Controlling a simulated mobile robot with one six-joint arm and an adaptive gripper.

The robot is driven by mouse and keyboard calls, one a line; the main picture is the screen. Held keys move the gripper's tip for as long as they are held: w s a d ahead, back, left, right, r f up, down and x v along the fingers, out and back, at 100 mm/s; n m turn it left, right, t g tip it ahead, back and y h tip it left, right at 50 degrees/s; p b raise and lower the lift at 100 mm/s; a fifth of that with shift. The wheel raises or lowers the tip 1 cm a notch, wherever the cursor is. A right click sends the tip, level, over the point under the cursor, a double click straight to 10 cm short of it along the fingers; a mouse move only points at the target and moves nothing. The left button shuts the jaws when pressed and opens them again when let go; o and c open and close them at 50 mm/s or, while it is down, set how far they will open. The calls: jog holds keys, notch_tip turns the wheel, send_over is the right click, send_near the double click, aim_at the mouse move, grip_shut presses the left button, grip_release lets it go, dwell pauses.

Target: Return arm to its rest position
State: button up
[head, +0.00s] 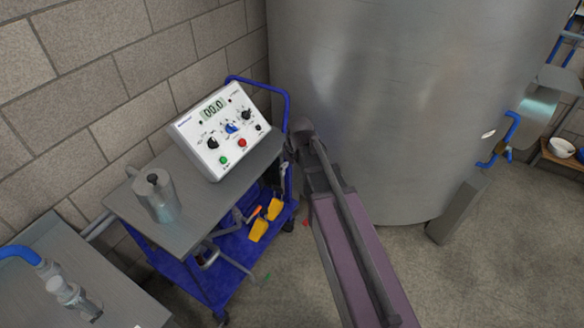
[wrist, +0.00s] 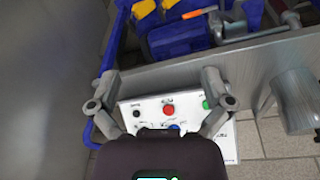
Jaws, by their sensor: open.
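My gripper (wrist: 157,92) shows in the wrist view with its two grey fingers spread wide and nothing between them. The white control box (wrist: 150,113) with knobs and buttons shows past the fingers, partly hidden by the gripper body. I cannot tell its distance from the fingers. In the head view my arm reaches up the middle beside the steel tank; the gripper itself cannot be made out there.
The control box (head: 218,130), reading 00.0, stands on a blue cart (head: 215,205) with a metal jug (head: 156,195). Yellow and orange items lie on the lower shelf. A large steel tank (head: 410,90) stands close to my arm. A steel table (head: 115,300) is at lower left. Floor is clear at lower right.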

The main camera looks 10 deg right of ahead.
jog(key=s+d+m+g, duration=0.1)
jog(key=s+d+m, duration=0.2)
jog(key=s, duration=0.4)
jog(key=s+d+m+g+h, duration=0.1)
jog(key=s+d+m, duration=0.2)
jog(key=s, duration=0.4)
jog(key=shift+s+d+f+m, duration=0.25)
jog(key=shift+s+d+m, duration=0.1)
jog(key=shift+d, duration=0.35)
dwell(1.3)
